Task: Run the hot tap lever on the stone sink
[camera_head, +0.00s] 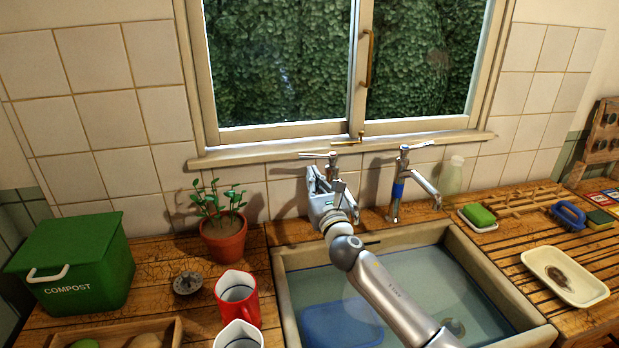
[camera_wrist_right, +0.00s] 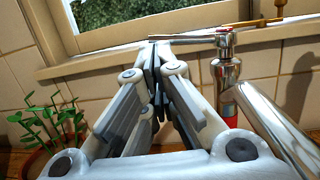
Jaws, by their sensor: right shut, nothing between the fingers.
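The hot tap (camera_wrist_right: 229,70) is chrome with a red band, seen in the right wrist view. In the head view it is the left tap (camera_head: 335,163), partly hidden behind my right gripper (camera_head: 314,171). Its lever (camera_head: 316,155) points left along the window sill; the lever (camera_wrist_right: 190,35) also shows in the wrist view. My right gripper (camera_wrist_right: 156,62) is shut and empty, with its fingertips close to the lever's free end. I cannot tell whether they touch. The stone sink (camera_head: 508,303) lies below, under my right arm. My left gripper is not in view.
A blue-banded tap (camera_head: 397,188) stands just right of the hot tap. A potted plant (camera_head: 223,236) stands left of my gripper, with a red jug (camera_head: 238,300) in front. Soap (camera_head: 479,215) and a bottle (camera_head: 452,176) sit to the right. The window sill is close behind.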

